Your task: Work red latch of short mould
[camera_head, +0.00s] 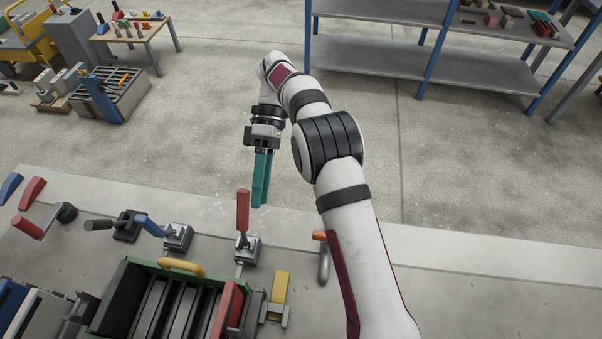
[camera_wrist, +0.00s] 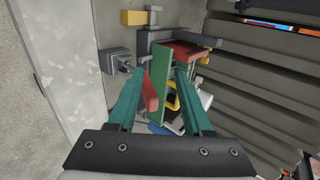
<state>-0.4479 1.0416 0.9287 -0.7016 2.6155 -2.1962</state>
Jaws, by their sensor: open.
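A red latch lever (camera_head: 243,210) stands upright on a grey clamp base (camera_head: 247,252) behind the green-walled mould (camera_head: 122,285). I cannot tell for certain that this is the short mould. My gripper (camera_head: 259,205) points down, open and empty, just behind and to the right of the lever in the head view, apparently apart from it. In the wrist view my gripper (camera_wrist: 158,73) has its teal fingers spread. The red lever (camera_wrist: 150,92) shows between them, farther off, with its grey base (camera_wrist: 117,61) to the left and the green mould wall (camera_wrist: 161,72) to the right.
A blue-handled clamp (camera_head: 150,226) stands left of the red latch, and a yellow handle (camera_head: 181,267) sits on the mould's rim. A yellow block (camera_head: 280,288) and a grey post with an orange top (camera_head: 322,255) stand right. Another red lever (camera_head: 27,228) is far left.

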